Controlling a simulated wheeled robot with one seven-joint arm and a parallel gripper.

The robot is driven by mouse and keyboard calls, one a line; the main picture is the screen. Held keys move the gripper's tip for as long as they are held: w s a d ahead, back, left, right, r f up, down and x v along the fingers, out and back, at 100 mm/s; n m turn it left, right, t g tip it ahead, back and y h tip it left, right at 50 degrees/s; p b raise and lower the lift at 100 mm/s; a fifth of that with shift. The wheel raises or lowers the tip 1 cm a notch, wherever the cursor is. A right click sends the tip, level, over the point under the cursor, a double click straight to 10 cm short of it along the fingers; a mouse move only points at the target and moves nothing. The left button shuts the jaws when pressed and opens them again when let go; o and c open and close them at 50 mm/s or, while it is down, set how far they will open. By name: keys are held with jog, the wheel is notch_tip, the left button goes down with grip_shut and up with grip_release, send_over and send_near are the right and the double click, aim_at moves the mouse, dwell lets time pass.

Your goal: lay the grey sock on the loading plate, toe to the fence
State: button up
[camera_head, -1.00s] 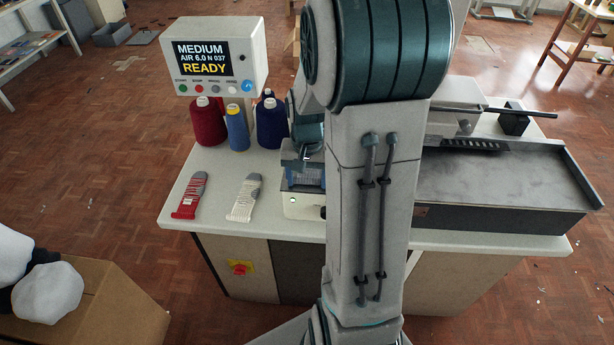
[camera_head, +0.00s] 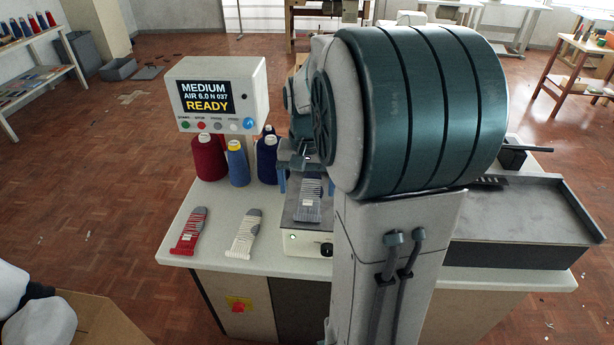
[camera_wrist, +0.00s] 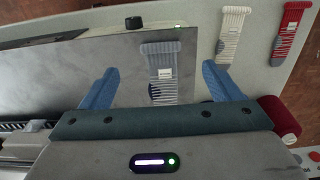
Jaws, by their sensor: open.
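The grey sock (camera_head: 308,203) lies lengthwise on the loading plate (camera_head: 289,215), its cuff toward the front. I cannot make out the fence.
A red sock (camera_head: 189,231) and a white sock (camera_head: 244,233) lie on the table left of the plate. Thread cones (camera_head: 238,163) and a display box (camera_head: 212,95) reading READY stand behind them. A long dark tray (camera_head: 520,210) is at right.

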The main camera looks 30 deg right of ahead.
jog(key=s+a+r+n+t, duration=0.2)
jog(key=s+a+n, duration=0.4)
jog(key=s+a, duration=0.6)
jog(key=shift+s+n+t, duration=0.25)
jog(key=shift+n+t, duration=0.15)
jog(key=shift+t, duration=0.1)
